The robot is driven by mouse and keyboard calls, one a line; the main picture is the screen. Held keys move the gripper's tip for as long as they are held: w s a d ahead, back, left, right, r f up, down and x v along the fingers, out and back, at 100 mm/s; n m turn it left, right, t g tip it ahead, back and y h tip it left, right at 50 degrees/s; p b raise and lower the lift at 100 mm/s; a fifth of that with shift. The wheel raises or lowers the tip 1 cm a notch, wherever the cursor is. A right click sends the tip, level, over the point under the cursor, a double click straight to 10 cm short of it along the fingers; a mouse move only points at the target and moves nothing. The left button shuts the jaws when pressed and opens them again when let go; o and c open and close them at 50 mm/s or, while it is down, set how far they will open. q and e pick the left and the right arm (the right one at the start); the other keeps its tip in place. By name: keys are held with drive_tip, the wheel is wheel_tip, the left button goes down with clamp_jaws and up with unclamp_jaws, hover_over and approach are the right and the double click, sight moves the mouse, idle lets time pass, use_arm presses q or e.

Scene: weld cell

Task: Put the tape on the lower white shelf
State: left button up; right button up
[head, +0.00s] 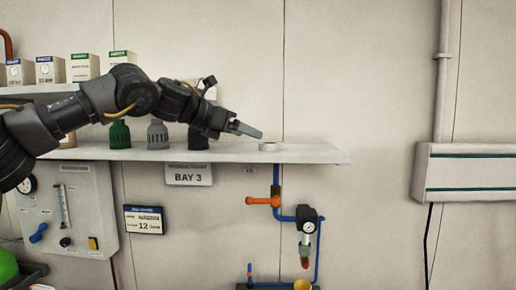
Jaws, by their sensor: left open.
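A small pale roll of tape (269,147) lies flat on the lower white shelf (310,154), near its right end. My left gripper (259,133) reaches in from the left above this shelf. Its fingertips are just up and left of the tape, and nothing shows between them. Whether the fingertips touch the tape is hard to tell from this view. The tape's far side is small and unclear. My right gripper is not in the picture.
A green container (119,135), a grey one (157,134) and a dark one (198,138) stand on the lower shelf behind and below my arm. Several boxes (84,67) stand on the upper shelf. The lower shelf's right end is clear. A "BAY 3" sign (189,175) hangs beneath.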

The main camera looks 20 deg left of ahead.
use_arm(q)
drive_tip(key=b+v, duration=0.1)
drive_tip(key=v, duration=0.3)
drive_tip(key=shift+s, duration=0.1)
idle(0.4)
